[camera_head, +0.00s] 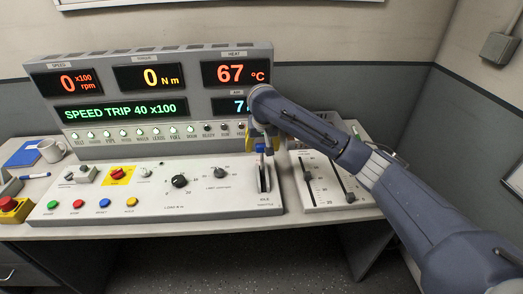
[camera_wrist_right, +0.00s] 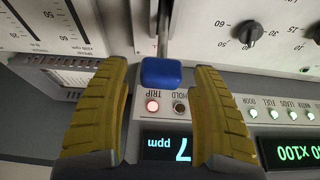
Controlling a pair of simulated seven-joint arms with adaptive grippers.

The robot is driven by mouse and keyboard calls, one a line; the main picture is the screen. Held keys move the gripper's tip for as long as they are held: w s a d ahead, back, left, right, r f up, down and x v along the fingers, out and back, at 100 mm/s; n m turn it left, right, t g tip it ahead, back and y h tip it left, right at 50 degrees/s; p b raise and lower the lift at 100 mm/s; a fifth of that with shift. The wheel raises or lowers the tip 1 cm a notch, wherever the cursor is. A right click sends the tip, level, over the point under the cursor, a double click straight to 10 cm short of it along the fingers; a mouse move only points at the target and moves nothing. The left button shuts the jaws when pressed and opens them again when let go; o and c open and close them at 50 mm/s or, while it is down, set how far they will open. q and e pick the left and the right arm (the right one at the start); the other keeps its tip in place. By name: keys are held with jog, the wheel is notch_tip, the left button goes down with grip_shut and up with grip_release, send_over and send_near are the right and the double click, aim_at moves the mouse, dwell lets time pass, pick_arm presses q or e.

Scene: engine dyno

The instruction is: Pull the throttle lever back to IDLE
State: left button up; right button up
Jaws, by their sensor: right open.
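The throttle lever's blue knob (camera_head: 262,149) shows at the far end of its slot, on the right part of the white control panel (camera_head: 220,203). The IDLE label is at the near end of the slot. In the right wrist view the blue knob (camera_wrist_right: 160,72) sits on a thin metal stem between my two yellow fingers. My right gripper (camera_wrist_right: 161,68) is open, with a visible gap on each side of the knob. In the head view my right gripper (camera_head: 262,140) is over the lever and partly hides it. My left gripper is not in view.
The display console (camera_head: 150,57) stands close behind the lever and reads SPEED TRIP. A panel with two sliders (camera_head: 325,178) is to the right. A black knob (camera_head: 180,181) and several coloured buttons are to the left. A white mug (camera_head: 52,150) stands at far left.

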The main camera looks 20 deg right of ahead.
aim_at(262, 162)
jog(key=shift+x, duration=1.75)
grip_shut()
